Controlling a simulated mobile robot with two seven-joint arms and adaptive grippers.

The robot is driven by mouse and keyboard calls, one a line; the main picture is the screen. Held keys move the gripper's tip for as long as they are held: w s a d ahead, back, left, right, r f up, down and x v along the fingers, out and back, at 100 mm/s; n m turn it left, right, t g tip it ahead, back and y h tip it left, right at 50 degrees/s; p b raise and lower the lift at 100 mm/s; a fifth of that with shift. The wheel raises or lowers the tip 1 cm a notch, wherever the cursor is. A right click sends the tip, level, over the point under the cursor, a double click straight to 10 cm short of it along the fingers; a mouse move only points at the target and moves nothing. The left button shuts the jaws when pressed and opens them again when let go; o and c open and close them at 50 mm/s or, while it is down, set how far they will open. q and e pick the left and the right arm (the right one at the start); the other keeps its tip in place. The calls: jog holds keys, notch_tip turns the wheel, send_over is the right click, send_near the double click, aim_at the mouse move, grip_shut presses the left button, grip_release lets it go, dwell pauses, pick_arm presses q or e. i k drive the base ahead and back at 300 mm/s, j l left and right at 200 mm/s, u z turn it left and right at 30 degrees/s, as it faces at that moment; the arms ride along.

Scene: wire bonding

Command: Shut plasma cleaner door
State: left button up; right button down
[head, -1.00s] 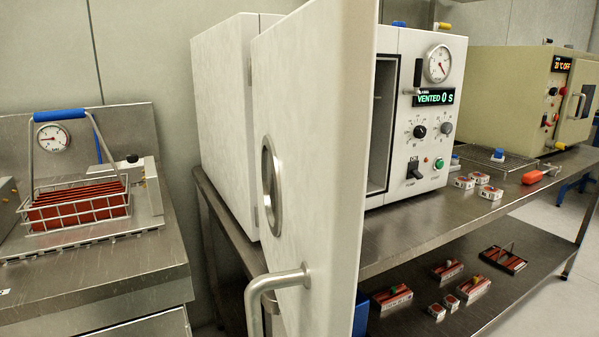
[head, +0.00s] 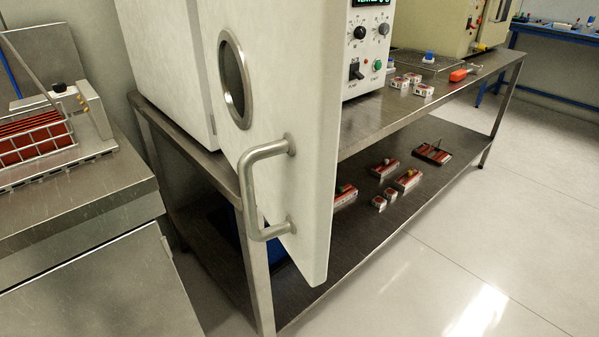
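The plasma cleaner door (head: 290,70) stands wide open in the head view, swung out toward me past the front edge of the bench. It is white with a round metal-rimmed window (head: 234,78). Its bent metal handle (head: 249,195) is on the lower part of the door, facing left. The white plasma cleaner (head: 373,55) stands behind the door, with its knobs and switch showing on the right. The door hides its chamber opening, and its top is out of the picture. Neither of my grippers is in view.
A steel bench (head: 375,115) carries the cleaner, with small boxes (head: 411,82) and a beige oven (head: 440,25). Its lower shelf (head: 350,235) holds several red carriers. A steel counter (head: 80,200) with a wire basket (head: 35,140) stands at left. The floor (head: 480,240) at right is clear.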

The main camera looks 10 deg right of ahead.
aim_at(275, 69)
jog(key=k+j+u, duration=0.1)
jog(key=k+j, duration=0.25)
jog(key=k, duration=0.2)
jog(key=k+j+u, duration=0.15)
jog(key=k+j, duration=0.25)
jog(key=k, duration=0.15)
